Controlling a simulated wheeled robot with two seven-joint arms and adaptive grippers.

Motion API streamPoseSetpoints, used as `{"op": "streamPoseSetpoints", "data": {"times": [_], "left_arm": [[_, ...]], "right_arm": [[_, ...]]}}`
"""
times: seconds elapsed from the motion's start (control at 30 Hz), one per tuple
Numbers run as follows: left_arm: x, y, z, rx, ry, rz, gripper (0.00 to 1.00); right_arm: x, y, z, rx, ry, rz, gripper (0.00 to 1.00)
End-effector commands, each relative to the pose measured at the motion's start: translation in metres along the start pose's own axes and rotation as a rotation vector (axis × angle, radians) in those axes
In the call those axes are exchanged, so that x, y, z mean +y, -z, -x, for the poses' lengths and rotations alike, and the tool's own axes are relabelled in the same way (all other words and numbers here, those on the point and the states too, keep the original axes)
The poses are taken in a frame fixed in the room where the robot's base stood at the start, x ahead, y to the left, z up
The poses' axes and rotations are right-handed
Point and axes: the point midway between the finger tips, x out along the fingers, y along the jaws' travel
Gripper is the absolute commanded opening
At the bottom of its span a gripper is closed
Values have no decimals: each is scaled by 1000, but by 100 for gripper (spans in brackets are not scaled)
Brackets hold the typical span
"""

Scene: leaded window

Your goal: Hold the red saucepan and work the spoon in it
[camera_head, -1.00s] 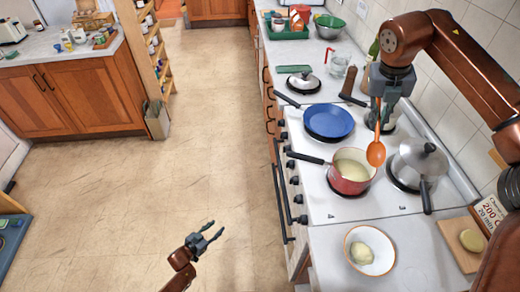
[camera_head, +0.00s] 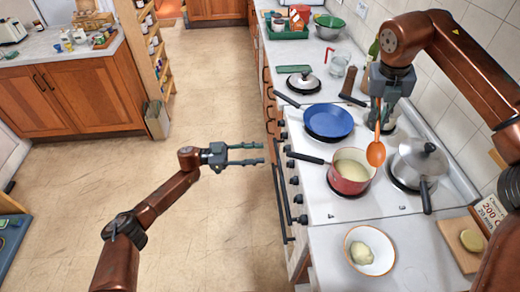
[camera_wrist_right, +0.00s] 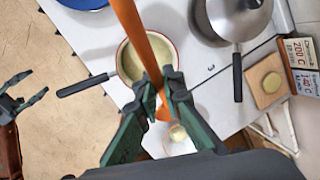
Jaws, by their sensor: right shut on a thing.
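The red saucepan (camera_head: 350,174) stands on the stove's front burner, with pale liquid in it and its dark handle pointing left. It also shows in the right wrist view (camera_wrist_right: 126,66). My right gripper (camera_head: 379,100) is shut on the orange spoon (camera_head: 376,152), which hangs bowl down above the right edge of the saucepan. In the right wrist view the spoon (camera_wrist_right: 138,35) runs between the fingers. My left gripper (camera_head: 262,154) is open and empty over the floor, left of the stove front, fingers pointing right toward the saucepan handle and apart from it.
A blue pan (camera_head: 328,121) sits behind the saucepan. A lidded steel pot (camera_head: 418,164) stands to its right, its handle toward the front. A white bowl (camera_head: 384,262) and a board (camera_head: 462,250) lie on the front counter. The oven rail and knobs line the stove's front edge.

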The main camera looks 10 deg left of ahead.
Motion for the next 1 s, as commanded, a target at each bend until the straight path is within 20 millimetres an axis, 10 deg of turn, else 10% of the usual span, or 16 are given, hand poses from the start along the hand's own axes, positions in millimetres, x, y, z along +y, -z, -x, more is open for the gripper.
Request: {"op": "streamPoseSetpoints", "data": {"times": [0.3,1.0], "left_arm": [[26,70,-14,-21,-234,-10,37],[52,71,-115,-20,-243,-10,37]], "right_arm": [[0,0,0,0,0,0,0],[0,0,0,0,0,0,0]]}}
